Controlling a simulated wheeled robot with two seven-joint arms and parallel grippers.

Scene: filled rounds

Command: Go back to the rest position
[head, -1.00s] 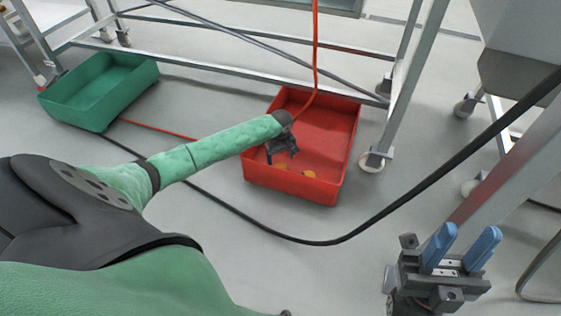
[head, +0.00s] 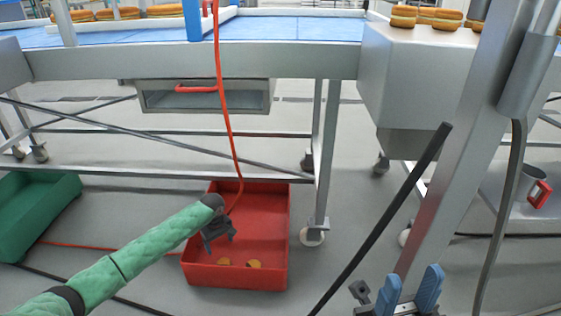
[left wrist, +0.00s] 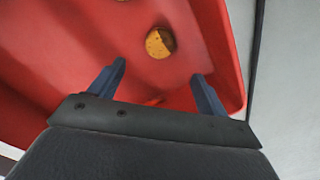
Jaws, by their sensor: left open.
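My left gripper (head: 219,243) hangs at the end of my green-sleeved arm over the red crate (head: 262,205) on the floor. In the left wrist view its two blue fingers (left wrist: 159,70) stand apart with nothing between them. A round orange-brown piece (left wrist: 160,42) lies in the crate beyond the fingertips. Two such pieces (head: 254,264) show in the crate in the head view. My right gripper (head: 408,288) is at the bottom right, its two blue fingers pointing up and apart, with nothing seen between them.
A green crate (head: 38,215) stands on the floor at left. A steel conveyor frame (head: 180,61) with a blue belt (head: 290,28) and filled rolls (head: 404,14) spans the back. A red cable (head: 228,130) hangs into the red crate. A steel post (head: 460,150) rises beside my right gripper.

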